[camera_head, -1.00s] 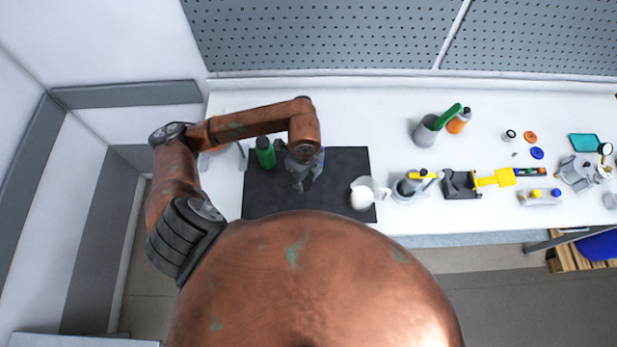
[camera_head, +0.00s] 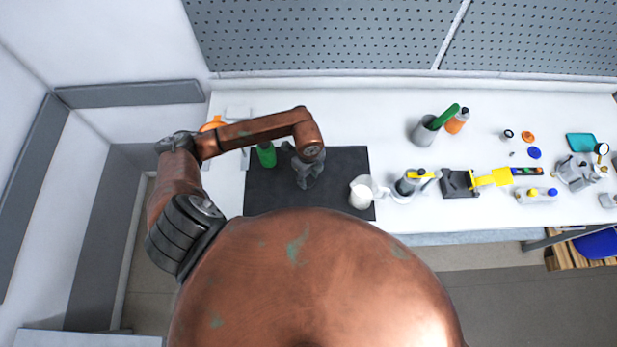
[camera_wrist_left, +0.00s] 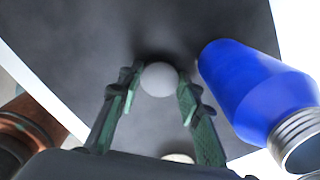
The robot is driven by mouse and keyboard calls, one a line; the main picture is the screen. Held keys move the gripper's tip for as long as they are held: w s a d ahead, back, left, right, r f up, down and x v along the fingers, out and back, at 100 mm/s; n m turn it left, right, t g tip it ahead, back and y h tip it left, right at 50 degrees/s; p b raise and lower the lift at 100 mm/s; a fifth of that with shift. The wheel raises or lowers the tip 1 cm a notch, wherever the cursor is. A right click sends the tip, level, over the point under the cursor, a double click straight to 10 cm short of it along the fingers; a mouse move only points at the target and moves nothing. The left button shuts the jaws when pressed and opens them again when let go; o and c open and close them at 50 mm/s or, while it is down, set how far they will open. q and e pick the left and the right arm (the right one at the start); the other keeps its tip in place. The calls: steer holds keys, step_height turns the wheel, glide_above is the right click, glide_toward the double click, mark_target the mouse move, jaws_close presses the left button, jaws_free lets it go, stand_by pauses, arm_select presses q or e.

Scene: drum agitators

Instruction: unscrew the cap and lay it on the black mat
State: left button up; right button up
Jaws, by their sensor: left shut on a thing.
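My left gripper (camera_head: 309,182) is low over the black mat (camera_head: 335,162). In the left wrist view its fingers (camera_wrist_left: 156,92) are shut on a small round white piece, apparently the cap (camera_wrist_left: 159,79). Whether the cap touches the mat is unclear, and the cap is hidden in the head view. A blue bottle (camera_wrist_left: 248,88) with a bare threaded metal neck and open mouth is right of the fingers in the wrist view. My right gripper is not in view.
A white jug (camera_head: 360,193) stands at the mat's right edge. Further right are a grey holder (camera_head: 409,185), a black-and-yellow tool (camera_head: 462,183) and several small items. A grey cup (camera_head: 423,132) is behind. The mat right of my gripper is mostly clear.

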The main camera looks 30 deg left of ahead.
mark_target(308, 180)
arm_select(q)
steer(key=shift+f, duration=0.1)
steer(key=o, duration=1.3)
steer(key=shift+r, duration=0.25)
step_height(308, 180, up, 12)
steer(key=b, duration=0.1)
steer(key=shift+b, duration=0.4)
steer(key=shift+f, duration=0.1)
